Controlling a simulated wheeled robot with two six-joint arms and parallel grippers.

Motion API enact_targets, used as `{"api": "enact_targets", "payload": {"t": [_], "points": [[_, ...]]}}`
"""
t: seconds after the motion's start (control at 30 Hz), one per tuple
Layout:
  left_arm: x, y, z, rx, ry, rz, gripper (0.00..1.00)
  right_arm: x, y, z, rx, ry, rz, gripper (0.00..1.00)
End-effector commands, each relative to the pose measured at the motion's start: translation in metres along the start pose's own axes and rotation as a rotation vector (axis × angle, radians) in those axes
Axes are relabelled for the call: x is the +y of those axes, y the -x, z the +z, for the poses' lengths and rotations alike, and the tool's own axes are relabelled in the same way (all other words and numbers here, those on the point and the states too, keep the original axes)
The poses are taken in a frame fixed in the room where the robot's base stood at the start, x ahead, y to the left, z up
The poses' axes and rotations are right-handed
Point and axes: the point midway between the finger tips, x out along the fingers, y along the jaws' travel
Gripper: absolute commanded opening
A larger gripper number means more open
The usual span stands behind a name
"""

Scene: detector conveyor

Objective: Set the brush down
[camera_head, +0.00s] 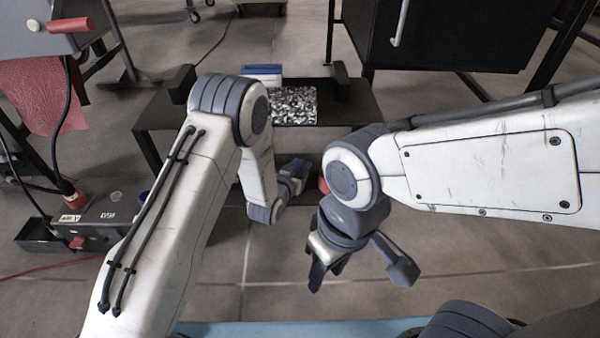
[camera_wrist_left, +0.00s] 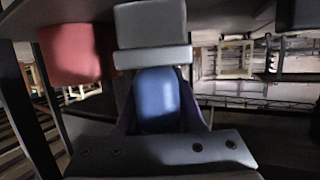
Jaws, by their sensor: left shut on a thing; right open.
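My left gripper (camera_head: 292,178) is low in front of the dark table, near its front edge. It is shut on a blue piece, which I take to be the brush (camera_wrist_left: 158,100). In the left wrist view this blue piece sits between my fingers, with a grey block (camera_wrist_left: 152,28) at its far end. The brush is mostly hidden by the gripper in the head view. I cannot tell whether it touches any surface. My right gripper (camera_head: 361,266) is open and empty, lower and to the right, over the floor.
The dark table (camera_head: 160,112) bears a speckled black-and-white patch (camera_head: 295,106) and a blue-and-white item (camera_head: 262,72) behind it. A red object (camera_wrist_left: 78,52) is close beside my left gripper. A black cabinet (camera_head: 450,35) stands at the back right. A dark box (camera_head: 100,220) is at left.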

Motion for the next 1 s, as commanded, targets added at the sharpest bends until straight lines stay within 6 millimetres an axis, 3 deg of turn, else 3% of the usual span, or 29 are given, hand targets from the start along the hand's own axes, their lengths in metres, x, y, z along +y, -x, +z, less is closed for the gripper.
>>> {"api": "enact_targets", "payload": {"t": [0.37, 0.4, 0.47, 0.83, 1.0], "points": [[0.000, -0.002, 0.007, 0.002, 0.000, 0.000, 0.00, 0.000, -0.005, 0.000, 0.000, 0.000, 0.000, 0.45], [0.000, -0.002, 0.006, 0.001, 0.000, 0.000, 0.45, 0.000, -0.005, 0.000, 0.000, 0.000, 0.000, 0.45], [0.000, -0.002, 0.006, 0.001, 0.000, 0.000, 0.67, 0.000, -0.004, 0.000, 0.000, 0.000, 0.000, 0.45], [0.000, -0.001, 0.001, 0.002, 0.000, 0.000, 0.67, 0.000, -0.001, 0.000, 0.000, 0.000, 0.000, 0.45], [0.000, 0.023, 0.000, -0.004, 0.000, -0.001, 0.67, -0.001, 0.014, -0.001, 0.000, 0.000, 0.000, 0.45]]}}
